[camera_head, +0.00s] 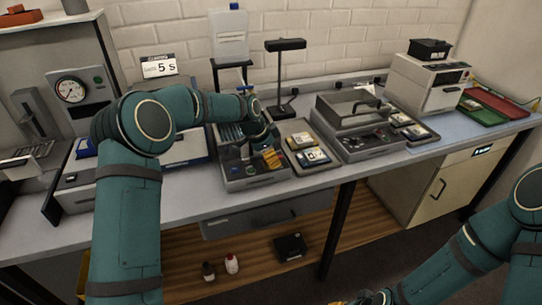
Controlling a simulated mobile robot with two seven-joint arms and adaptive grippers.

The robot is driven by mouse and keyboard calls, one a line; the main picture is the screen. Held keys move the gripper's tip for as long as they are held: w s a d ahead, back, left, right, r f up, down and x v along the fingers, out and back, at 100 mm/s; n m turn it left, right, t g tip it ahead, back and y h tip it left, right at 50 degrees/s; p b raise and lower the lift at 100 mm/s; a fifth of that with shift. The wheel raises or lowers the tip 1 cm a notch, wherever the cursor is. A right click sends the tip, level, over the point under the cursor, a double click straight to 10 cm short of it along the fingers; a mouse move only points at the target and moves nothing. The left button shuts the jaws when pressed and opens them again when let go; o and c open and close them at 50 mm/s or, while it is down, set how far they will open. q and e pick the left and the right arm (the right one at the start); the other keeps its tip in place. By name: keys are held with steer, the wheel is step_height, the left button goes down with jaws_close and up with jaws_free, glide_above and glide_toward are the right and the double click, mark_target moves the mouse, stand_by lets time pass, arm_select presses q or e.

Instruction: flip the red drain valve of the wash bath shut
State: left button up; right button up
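My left arm reaches over the bench, and my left gripper (268,152) is low over a grey open-topped unit (242,183) that looks like the wash bath. Blue slotted parts (231,133) show inside it at the back. Yellow-orange parts (272,158) show at the gripper's end; I cannot tell whether they belong to it. The finger opening is too small and dark to read. I cannot make out the red drain valve; the gripper and arm cover part of the unit. My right gripper (372,298) is at the bottom edge, partly cut off, away from the bench.
Small trays with labelled cards (308,152) stand right of the unit, then a clear-lidded box (355,108). A black lamp stand (284,80) rises behind. Red (500,102) and green (482,112) trays lie far right.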

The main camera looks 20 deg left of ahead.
arm_select(q)
steer(key=shift+r, duration=0.2)
steer(key=v, duration=1.1)
steer(key=shift+a+r, duration=0.25)
steer(key=shift+r, duration=0.05)
steer(key=shift+s, duration=0.15)
